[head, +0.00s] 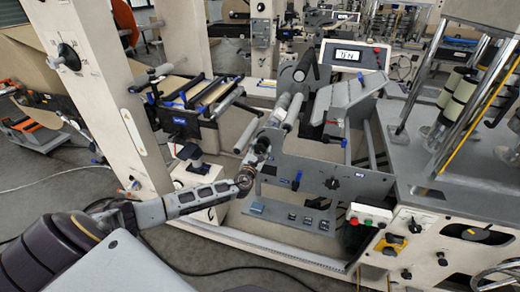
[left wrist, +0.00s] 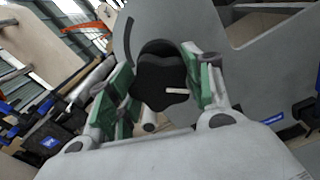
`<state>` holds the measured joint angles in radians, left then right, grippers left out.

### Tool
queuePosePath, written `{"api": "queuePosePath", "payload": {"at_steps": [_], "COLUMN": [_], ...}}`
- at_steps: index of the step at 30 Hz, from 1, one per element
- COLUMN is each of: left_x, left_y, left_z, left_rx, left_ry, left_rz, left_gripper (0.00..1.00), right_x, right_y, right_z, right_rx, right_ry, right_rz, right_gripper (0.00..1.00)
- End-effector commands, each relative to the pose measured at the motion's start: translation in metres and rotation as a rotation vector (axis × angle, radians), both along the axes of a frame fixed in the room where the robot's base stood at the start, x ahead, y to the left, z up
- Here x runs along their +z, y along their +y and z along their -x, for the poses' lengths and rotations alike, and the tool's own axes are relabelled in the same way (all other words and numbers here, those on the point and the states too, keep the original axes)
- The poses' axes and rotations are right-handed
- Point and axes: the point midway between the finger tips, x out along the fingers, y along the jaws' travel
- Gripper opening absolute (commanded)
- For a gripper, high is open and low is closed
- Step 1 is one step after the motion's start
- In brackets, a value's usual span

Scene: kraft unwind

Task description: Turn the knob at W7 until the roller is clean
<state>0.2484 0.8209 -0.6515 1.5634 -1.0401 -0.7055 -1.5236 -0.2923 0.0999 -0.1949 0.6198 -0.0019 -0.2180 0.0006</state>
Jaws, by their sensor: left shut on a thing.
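In the left wrist view a black lobed knob (left wrist: 158,72) with a small pale mark sits between the green-padded fingers of my left gripper (left wrist: 160,88). The gripper is shut on this knob, which is in front of a grey plate. In the head view my left gripper (head: 258,158) reaches the left end of the grey machine panel (head: 312,178), and the knob is hidden there. Pale rollers (head: 293,112) lie just above the gripper; I cannot tell whether one is dirty. The W7 label is not readable. My right gripper is not in view.
A digital display (head: 349,55) stands above the grey plates. Another black knob (head: 332,183) is on the panel right of my gripper. A white post (head: 110,90) stands left, and cables lie on the floor.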

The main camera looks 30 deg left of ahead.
Motion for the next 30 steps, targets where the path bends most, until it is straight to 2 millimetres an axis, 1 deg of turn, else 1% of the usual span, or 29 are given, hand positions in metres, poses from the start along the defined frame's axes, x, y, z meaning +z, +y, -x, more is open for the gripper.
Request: {"api": "queuePosePath", "payload": {"at_steps": [1,11,16,22,30], "left_x": [0.001,0.002,0.002,0.0,0.0], "left_y": [0.0,-0.001,0.0,0.0,0.0], "left_z": [0.0,0.0,0.0,0.0,0.0], "left_rx": [-0.001,-0.001,0.0,0.0,-0.001], "left_ry": [0.004,0.026,0.052,0.073,0.076], "left_rz": [-0.012,-0.107,-0.217,-0.305,-0.316], "left_gripper": [0.27,0.27,0.27,0.27,0.27], "right_x": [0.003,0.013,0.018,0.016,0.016], "right_y": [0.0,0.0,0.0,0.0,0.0], "right_z": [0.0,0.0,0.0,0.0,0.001], "right_rx": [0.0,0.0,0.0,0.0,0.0], "right_ry": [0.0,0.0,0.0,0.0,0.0], "right_rz": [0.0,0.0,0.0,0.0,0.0], "right_gripper": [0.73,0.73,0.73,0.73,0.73]}}
